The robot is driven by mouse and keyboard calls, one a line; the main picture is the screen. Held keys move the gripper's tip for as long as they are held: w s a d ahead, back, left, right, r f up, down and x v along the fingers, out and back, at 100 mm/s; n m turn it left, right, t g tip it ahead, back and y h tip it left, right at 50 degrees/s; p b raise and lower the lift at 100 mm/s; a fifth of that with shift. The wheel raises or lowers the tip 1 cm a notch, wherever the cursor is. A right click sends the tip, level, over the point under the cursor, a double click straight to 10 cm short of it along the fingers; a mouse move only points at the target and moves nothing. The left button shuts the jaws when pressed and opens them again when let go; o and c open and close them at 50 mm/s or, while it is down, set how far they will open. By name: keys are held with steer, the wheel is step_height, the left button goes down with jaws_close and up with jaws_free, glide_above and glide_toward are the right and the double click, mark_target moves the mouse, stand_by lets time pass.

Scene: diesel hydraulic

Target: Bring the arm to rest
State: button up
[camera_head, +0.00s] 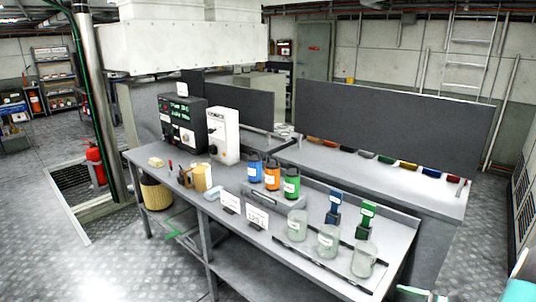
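My gripper is not clearly in view. Teal and white pieces show at the bottom right corner, cut off by the picture's edge, and I cannot tell whether they are part of my arm. The grey workbench (233,233) stands in front of me. No part of the arm shows over the benchtop.
The bench holds a black control box (183,123), a white box (224,135), blue, orange and green canisters (291,184), and several glass jars (327,241). A red extinguisher (95,163) stands by a pole (93,90). The floor at the lower left (110,265) is clear.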

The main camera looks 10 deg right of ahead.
steer(key=a+r+n+g+h, duration=0.1)
steer(key=a+r+n+g, duration=0.45)
steer(key=a, duration=0.45)
steer(key=a+r+n+g+h, duration=0.2)
steer(key=a+r+n+g, duration=0.25)
steer(key=a+n, duration=0.35)
steer(key=s+a+r+n+t+h, duration=0.3)
steer(key=s+a+r+n+h, duration=0.4)
steer(key=s+a+r+n, duration=0.2)
steer(key=a+r+n, duration=0.1)
steer(key=a+n, duration=0.1)
steer(key=n, duration=0.1)
steer(key=shift+a+t+h, duration=0.2)
steer(key=shift+t+h, duration=0.1)
steer(key=shift+h, duration=0.1)
steer(key=shift+s+r, duration=0.1)
